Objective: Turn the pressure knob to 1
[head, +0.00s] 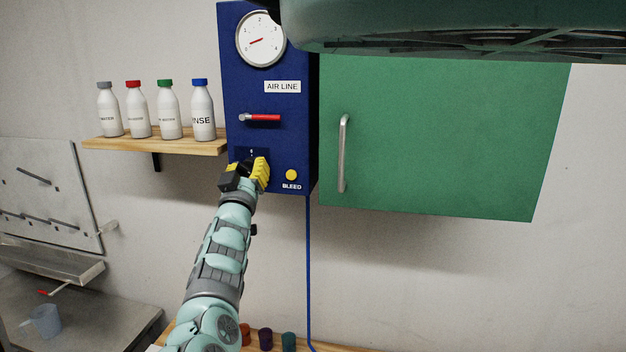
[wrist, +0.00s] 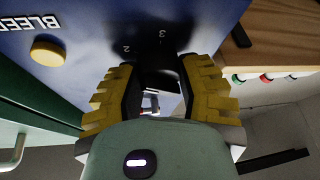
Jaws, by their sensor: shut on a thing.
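The blue air line panel (head: 268,98) is on the wall. My gripper (head: 251,172) is at its lower part, left of the yellow bleed button. In the wrist view, the two yellow fingers (wrist: 158,98) are closed around the dark pressure knob (wrist: 160,72). Scale marks 2 and 3 show on the panel beside the knob; the mark 1 is not clearly seen. The knob's pointer is hidden or lost in shadow. The round white gauge (head: 261,39) at the panel's top has a red needle pointing left and slightly down.
The yellow bleed button (head: 291,175) is just right of my gripper. A red-handled lever (head: 261,118) lies horizontal above it. A wooden shelf (head: 155,147) with several bottles is at the left. A green cabinet door (head: 440,135) with a metal handle (head: 343,153) is at the right.

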